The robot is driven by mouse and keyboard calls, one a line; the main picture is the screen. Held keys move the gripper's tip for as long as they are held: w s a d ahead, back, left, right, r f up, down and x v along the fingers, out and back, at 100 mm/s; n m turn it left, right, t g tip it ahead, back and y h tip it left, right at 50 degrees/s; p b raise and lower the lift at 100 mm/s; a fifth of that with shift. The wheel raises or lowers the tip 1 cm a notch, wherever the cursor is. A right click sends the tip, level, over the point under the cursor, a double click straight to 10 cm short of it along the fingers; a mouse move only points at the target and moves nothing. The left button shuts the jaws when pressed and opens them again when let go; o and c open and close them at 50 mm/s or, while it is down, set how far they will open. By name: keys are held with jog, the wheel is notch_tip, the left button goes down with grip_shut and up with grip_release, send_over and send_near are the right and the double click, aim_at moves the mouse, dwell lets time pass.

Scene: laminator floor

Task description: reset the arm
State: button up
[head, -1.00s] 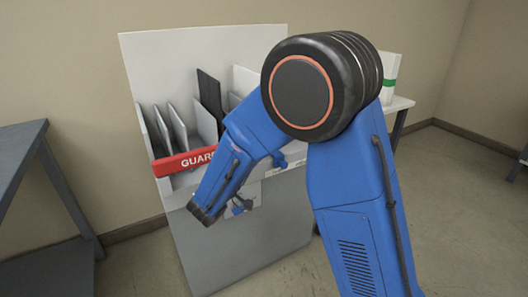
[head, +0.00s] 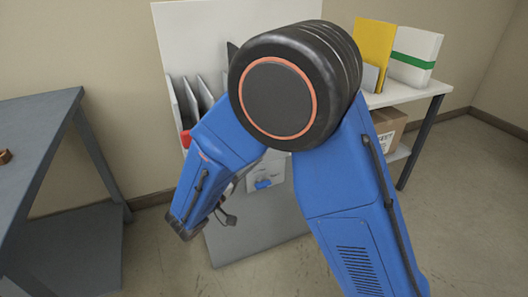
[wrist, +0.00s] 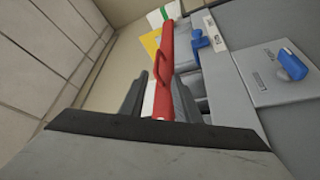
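My blue arm is bent in front of the grey panelled stand (head: 240,240) in the head view, its forearm pointing down to the left. My gripper (wrist: 158,95) shows in the wrist view as two dark fingers set apart, with a gap between them. A red bar with a handle (wrist: 163,65) shows in line with that gap. I cannot tell its depth relative to the fingertips. In the head view only a small red end of the bar (head: 186,138) shows beside my forearm. My gripper is mostly hidden there behind the forearm.
A grey table (head: 40,130) stands at the left, with a small brown object (head: 5,156) on it. A white side table (head: 410,93) at the right holds a yellow panel (head: 374,42) and a green-striped white box (head: 414,58). A cardboard box (head: 388,128) sits below. Floor at right is clear.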

jog(key=shift+s+a+f, duration=0.1)
jog(key=shift+s+a, duration=0.15)
dwell(0.3)
jog(key=s+d+m+g+y, duration=0.15)
jog(key=d+g, duration=0.25)
jog(key=d, duration=0.4)
jog(key=s+d+r+g, duration=0.1)
jog(key=s+d+g, duration=0.25)
jog(key=d, duration=0.45)
jog(key=s+d+m+g+y, duration=0.15)
jog(key=d+g, duration=0.25)
jog(key=d, duration=0.4)
jog(key=s+d+f+g+y, duration=0.2)
jog(key=s+d+g+y, duration=0.15)
jog(key=s+d, duration=0.4)
jog(key=s+a+r+t+y, duration=0.2)
jog(key=s+t+y, duration=0.3)
jog(key=s+y, duration=0.4)
jog(key=shift+s+a+n+t, duration=0.3)
jog(key=shift+a+t, duration=0.1)
jog(key=shift+a, duration=0.3)
